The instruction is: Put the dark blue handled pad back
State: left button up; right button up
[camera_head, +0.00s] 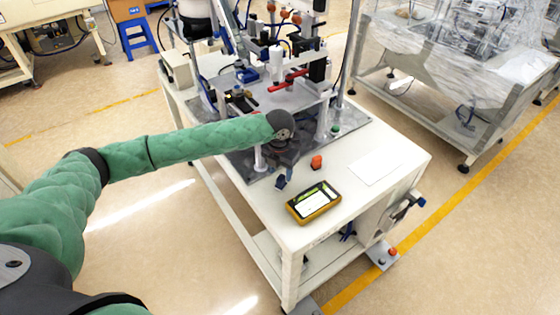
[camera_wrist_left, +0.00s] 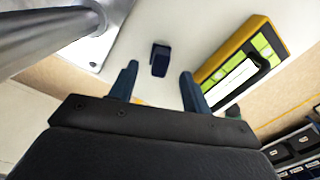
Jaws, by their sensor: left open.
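The dark blue handled pad (camera_wrist_left: 160,58) lies on the white table top, ahead of and between my left fingers in the left wrist view. In the head view a small dark blue shape, likely the pad (camera_head: 281,182), shows just in front of the gripper. My left gripper (camera_wrist_left: 158,82) is open and empty, with its two blue fingers apart; the pad is beyond the fingertips, not gripped. In the head view my left gripper (camera_head: 284,160) is over the table's near left part, partly hidden by its own wrist. My right gripper is not in view.
A yellow handheld device (camera_head: 314,202) lies on the table to the right of the pad. An orange piece (camera_head: 317,162) and a white sheet (camera_head: 376,166) lie farther right. The feeder machine (camera_head: 270,85) stands behind on a grey plate. The table's near edge is close.

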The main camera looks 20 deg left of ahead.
aim_at(280, 177)
pick_arm(q)
notch_tip(280, 177, up, 5)
jog(key=shift+r+b, duration=0.1)
jog(key=shift+b, duration=0.65)
jog(key=shift+r, duration=0.65)
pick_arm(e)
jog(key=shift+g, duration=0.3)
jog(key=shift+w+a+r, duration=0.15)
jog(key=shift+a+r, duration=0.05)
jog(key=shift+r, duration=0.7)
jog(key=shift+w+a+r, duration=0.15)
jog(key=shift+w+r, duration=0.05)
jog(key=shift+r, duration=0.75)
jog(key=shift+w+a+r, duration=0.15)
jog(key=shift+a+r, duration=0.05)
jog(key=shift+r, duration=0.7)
